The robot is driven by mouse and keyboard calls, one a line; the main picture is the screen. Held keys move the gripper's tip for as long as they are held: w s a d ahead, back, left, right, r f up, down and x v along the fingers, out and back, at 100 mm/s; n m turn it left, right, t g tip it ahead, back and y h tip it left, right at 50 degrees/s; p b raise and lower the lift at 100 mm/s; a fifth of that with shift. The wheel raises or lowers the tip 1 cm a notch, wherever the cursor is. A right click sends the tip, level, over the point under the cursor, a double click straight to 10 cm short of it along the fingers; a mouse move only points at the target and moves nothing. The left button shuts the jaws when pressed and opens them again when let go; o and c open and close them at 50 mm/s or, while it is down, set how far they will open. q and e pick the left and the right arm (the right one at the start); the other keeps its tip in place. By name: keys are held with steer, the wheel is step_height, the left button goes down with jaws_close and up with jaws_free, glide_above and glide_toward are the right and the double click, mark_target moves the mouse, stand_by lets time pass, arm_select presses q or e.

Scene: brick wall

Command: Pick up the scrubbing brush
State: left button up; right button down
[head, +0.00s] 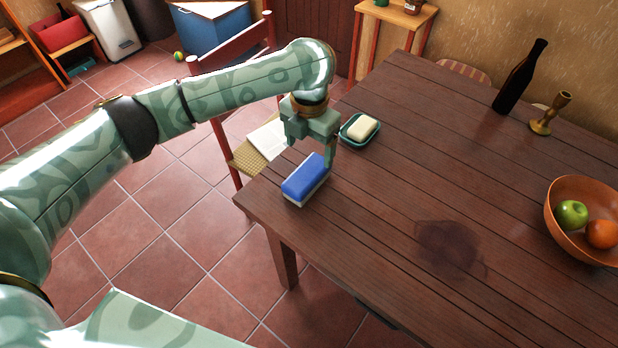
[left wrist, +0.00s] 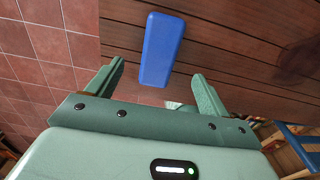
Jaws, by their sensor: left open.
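The scrubbing brush (head: 305,178), a blue block with a pale underside, lies on the wooden table (head: 400,190) near its left corner. My left gripper (head: 313,154) is just behind it, pointing down, open and empty. In the left wrist view the brush (left wrist: 162,48) shows its blue top, lying lengthwise ahead of the two spread fingers of my left gripper (left wrist: 158,72). Its near end lies between the lines of the fingers. I cannot tell the exact height of the fingertips above the table. My right gripper is not in view.
A green soap dish (head: 346,139) with pale soap (head: 363,127) stands close to the right of my gripper. A chair (head: 232,42) stands at the table's left edge. A bottle (head: 520,78), candlestick (head: 549,115) and fruit bowl (head: 566,245) are farther right. The table's middle is clear except for a dark stain.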

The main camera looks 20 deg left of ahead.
mark_target(309, 170)
arm_select(q)
step_height(309, 170, down, 4)
steer(key=shift+w+b, duration=0.15)
steer(key=shift+b, duration=0.5)
steer(key=shift+f, duration=0.4)
step_height(309, 170, down, 5)
steer(key=b, duration=0.3)
steer(key=shift+f+b, duration=0.15)
steer(key=shift+b, duration=0.15)
steer(key=shift+r, duration=0.25)
steer(key=c, duration=1.1)
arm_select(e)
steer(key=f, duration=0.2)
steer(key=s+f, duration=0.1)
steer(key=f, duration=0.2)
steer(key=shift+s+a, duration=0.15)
